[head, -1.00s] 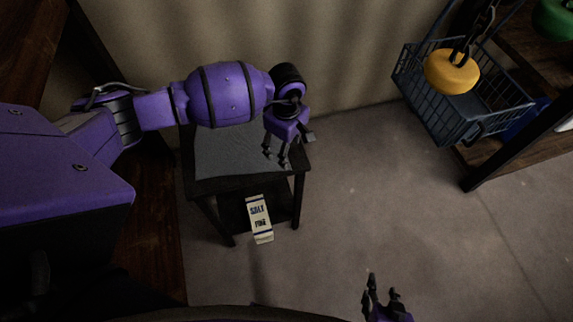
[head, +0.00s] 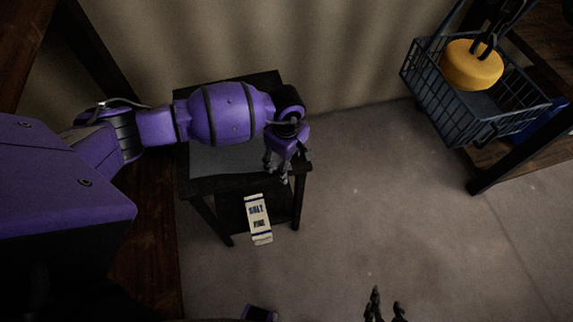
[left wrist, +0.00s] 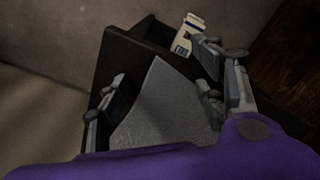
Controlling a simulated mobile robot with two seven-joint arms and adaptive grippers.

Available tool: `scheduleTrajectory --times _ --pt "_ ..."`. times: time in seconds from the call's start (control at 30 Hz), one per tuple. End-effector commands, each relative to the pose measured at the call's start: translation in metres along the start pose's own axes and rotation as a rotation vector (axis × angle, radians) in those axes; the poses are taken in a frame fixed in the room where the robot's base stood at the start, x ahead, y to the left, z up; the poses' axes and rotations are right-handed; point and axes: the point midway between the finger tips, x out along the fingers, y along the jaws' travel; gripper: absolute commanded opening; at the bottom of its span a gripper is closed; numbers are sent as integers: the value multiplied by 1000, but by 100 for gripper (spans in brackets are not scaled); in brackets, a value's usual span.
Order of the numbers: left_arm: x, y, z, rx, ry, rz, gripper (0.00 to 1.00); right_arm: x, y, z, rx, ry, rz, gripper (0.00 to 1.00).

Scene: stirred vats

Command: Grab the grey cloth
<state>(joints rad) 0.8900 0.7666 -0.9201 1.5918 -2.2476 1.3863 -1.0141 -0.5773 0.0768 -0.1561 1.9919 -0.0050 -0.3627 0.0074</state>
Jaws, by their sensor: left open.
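The grey cloth (head: 225,160) lies flat on the top of a small black side table (head: 245,183), partly hidden by my left arm. In the left wrist view the cloth (left wrist: 165,110) shows between the spread fingers of my left gripper (left wrist: 162,92). That gripper is open and empty. In the head view my left gripper (head: 278,172) hangs over the right front part of the table top, beside the cloth's right side; I cannot tell its exact height. My right gripper (head: 386,302) shows at the bottom edge, its fingers apart, with nothing between them, far from the cloth.
A salt box (head: 258,220) leans on the table's lower shelf; it also shows in the left wrist view (left wrist: 187,36). A blue wire basket (head: 425,80) with a yellow round object (head: 472,65) is at upper right, by a wooden shelf (head: 548,150). The floor between is clear.

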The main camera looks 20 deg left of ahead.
Motion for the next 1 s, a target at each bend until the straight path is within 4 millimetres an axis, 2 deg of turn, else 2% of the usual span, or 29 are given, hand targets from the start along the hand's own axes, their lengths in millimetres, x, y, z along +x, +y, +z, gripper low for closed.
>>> scheduleTrajectory --times 0.2,1.0 --pt "7 -1 0 0 0 -3 62 2 -1 5 -3 -8 -2 40" --pt "9 -3 1 0 -2 -6 10 2 -1 9 -3 -15 -4 40"
